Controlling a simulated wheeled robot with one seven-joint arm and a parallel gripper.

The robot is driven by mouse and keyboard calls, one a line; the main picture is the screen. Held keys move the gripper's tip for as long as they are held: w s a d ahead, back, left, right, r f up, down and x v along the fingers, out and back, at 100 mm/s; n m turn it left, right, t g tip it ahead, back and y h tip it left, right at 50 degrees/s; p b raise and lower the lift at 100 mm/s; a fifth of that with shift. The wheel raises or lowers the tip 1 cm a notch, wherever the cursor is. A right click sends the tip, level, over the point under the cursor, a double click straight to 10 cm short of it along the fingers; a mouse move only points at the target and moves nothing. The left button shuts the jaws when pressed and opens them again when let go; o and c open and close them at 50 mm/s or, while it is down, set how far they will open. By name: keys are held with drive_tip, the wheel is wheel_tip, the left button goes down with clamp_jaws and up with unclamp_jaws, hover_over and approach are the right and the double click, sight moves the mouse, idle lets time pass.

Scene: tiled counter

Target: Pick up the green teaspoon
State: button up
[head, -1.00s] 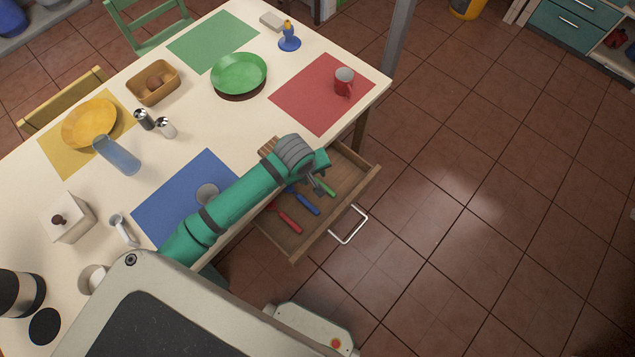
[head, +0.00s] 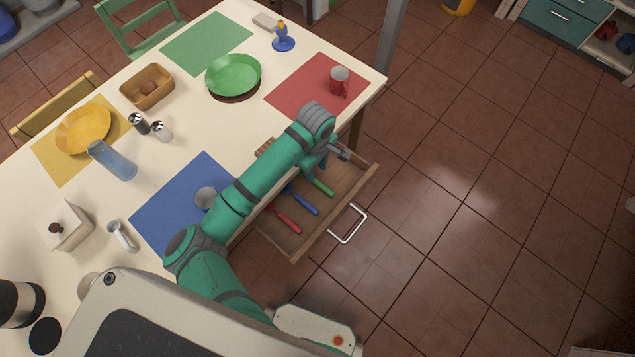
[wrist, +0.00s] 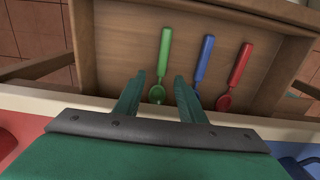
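The green teaspoon (head: 321,184) lies in the open wooden drawer, to the right of a blue spoon (head: 304,201) and a red spoon (head: 286,219). In the wrist view the green teaspoon (wrist: 163,62) lies on the drawer floor with its bowl toward me. My gripper (wrist: 156,84) is open, its two fingers apart on either side of the bowl end, with nothing held. I cannot tell its exact height above the spoon. In the head view my arm partly hides the drawer's table side and the spoons' bowls.
The drawer (head: 347,205) has raised wooden walls close around the spoons and a metal handle (head: 348,223) in front. The table edge lies above its back. The floor to the right is clear.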

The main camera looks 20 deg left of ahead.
sight(316, 181)
drive_tip(key=shift+s+f, duration=0.15)
drive_tip(key=shift+f, duration=2.8)
drive_tip(key=shift+c, duration=0.3)
clamp_jaws()
